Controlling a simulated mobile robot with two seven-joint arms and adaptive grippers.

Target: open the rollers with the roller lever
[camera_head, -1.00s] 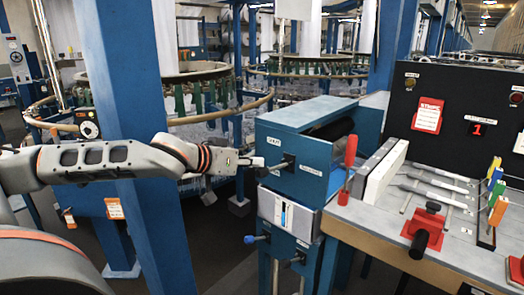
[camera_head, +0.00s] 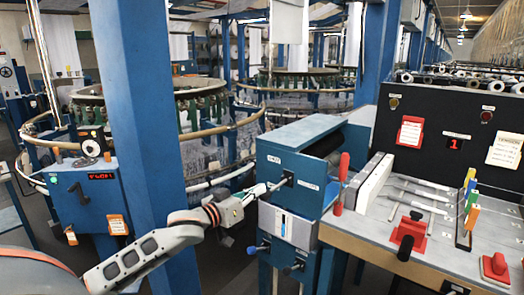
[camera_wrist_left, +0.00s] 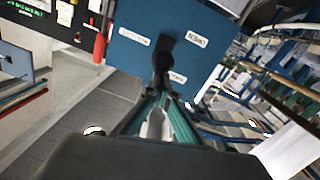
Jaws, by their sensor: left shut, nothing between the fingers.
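The blue roller box (camera_head: 300,160) stands at the centre of the head view, with a dark roller in its top opening. On its labelled front face is a small black lever (camera_head: 289,178), which also shows in the left wrist view (camera_wrist_left: 165,46) with a round hub and several white labels around it. My left gripper (camera_head: 268,187) is shut and empty, its fingers pointing at the lever. In the left wrist view the fingertips (camera_wrist_left: 158,112) are just below the hub; I cannot tell whether they touch it. My right gripper is not in view.
A red upright handle (camera_head: 341,175) stands at the box's right. The workbench (camera_head: 375,232) carries a red clamp (camera_head: 410,232) and coloured levers. A blue post (camera_head: 150,130) rises close to my left arm. A gauge unit (camera_head: 285,224) with knobs sits below the box.

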